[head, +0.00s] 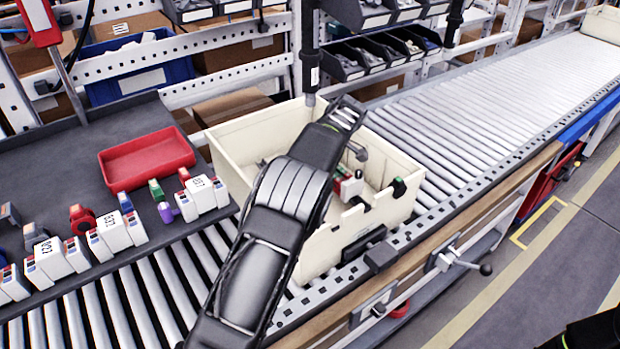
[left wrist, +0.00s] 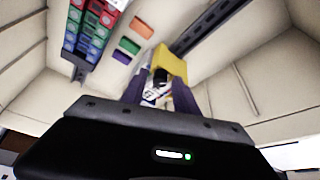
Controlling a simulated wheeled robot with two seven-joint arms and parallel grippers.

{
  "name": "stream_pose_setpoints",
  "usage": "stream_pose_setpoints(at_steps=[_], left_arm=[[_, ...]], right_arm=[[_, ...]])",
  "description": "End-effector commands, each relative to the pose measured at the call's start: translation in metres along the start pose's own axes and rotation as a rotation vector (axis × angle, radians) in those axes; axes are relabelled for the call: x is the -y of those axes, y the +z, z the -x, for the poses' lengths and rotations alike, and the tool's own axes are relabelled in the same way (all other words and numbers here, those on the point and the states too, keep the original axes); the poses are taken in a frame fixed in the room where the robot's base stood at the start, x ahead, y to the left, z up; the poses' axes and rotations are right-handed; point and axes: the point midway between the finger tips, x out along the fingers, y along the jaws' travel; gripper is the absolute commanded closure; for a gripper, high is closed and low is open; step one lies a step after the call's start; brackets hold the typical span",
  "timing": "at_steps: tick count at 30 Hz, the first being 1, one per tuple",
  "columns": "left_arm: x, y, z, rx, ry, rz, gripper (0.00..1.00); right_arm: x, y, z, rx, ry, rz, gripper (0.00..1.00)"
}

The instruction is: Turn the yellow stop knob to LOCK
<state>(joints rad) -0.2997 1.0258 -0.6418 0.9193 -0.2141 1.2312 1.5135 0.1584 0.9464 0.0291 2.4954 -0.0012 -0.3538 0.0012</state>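The yellow stop knob (left wrist: 172,62) shows in the left wrist view, just beyond my left fingertips, inside a cream bin. My left gripper (left wrist: 160,88) has its two dark fingers apart, with a white label visible between them. The right fingertip overlaps the knob's lower edge; I cannot tell whether it touches. LOCK markings cannot be read. In the head view my left arm reaches over the cream bin (head: 235,119) and hides part of its inside; the knob and fingers cannot be made out there.
In the left wrist view, a panel of coloured round buttons (left wrist: 88,28) and green and orange blocks (left wrist: 128,46) lie near the fingers. Bin walls surround the gripper. The bin stands on a roller conveyor (head: 480,110). A red tray (head: 146,158) and several numbered blocks lie left.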

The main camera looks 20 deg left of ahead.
Motion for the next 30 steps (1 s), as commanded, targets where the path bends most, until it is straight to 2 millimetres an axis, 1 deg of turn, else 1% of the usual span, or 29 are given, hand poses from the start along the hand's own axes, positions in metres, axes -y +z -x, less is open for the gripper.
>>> stream_pose_setpoints(at_steps=[9, 13, 17, 22, 24, 27, 30], left_arm=[[0.0, 0.0, 0.0, 0.0, 0.0, -0.001, 0.59], [0.0, 0.0, 0.006, 0.0, 0.001, -0.001, 0.59], [-0.001, 0.001, 0.023, -0.001, 0.003, -0.001, 0.59], [-0.001, 0.0, 0.052, 0.0, 0.003, -0.001, 0.59], [-0.001, -0.001, 0.065, -0.001, 0.003, -0.001, 0.59], [0.0, 0.0, 0.075, -0.001, 0.0, -0.001, 0.59], [0.0, 0.0, 0.078, 0.0, 0.0, -0.001, 0.59]], right_arm=[[0.0, 0.0, 0.0, 0.0, 0.0, 0.0, 0.64], [-0.001, 0.0, -0.001, 0.0, 0.0, 0.0, 0.64], [-0.002, 0.0, -0.004, 0.0, 0.0, 0.0, 0.64], [-0.003, 0.0, -0.007, -0.001, 0.0, 0.0, 0.64], [0.0, 0.0, -0.001, 0.0, 0.0, 0.0, 0.64], [0.0, 0.0, 0.001, 0.0, 0.0, 0.0, 0.64], [0.001, 0.0, 0.001, 0.0, 0.0, 0.0, 0.64]])
